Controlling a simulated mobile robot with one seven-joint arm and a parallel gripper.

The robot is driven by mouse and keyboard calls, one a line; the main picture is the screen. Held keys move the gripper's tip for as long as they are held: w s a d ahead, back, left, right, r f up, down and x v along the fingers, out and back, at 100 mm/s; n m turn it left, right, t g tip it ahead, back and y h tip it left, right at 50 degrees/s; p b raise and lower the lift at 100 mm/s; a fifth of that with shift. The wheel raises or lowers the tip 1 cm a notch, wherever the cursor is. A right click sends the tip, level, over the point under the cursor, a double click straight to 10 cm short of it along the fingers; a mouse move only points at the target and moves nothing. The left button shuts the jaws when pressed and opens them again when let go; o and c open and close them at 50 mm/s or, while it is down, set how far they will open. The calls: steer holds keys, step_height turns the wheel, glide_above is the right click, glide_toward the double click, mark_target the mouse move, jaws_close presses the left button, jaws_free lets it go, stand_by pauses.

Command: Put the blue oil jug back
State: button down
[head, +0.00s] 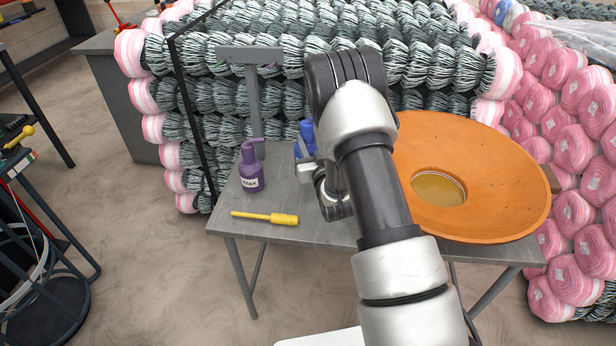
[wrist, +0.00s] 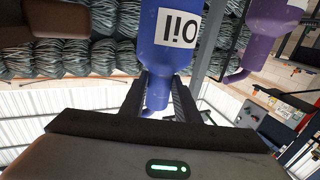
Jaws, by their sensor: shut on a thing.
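The blue oil jug (head: 307,130) shows only in part in the head view, behind my wrist, over the table. In the wrist view the jug (wrist: 168,35) fills the top middle, its white "Oil" label upside down in the picture. My gripper (wrist: 160,92) is shut on the jug's narrow part, one dark finger on each side. In the head view my gripper (head: 305,168) is partly hidden by my own arm. The jug's base is hidden, so I cannot tell whether it touches the table.
A purple wax bottle (head: 251,168) stands left of the jug on the grey table (head: 330,232). A yellow-handled tool (head: 268,217) lies near the front edge. A wide orange bowl (head: 500,165) takes up the right side.

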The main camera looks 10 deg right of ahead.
step_height(320, 180, down, 8)
steer(key=shift+r+b, duration=0.2)
steer(key=shift+b, duration=0.4)
steer(key=shift+f, duration=0.1)
steer(key=c, duration=1.4)
jaws_free()
steer(key=shift+o, duration=0.2)
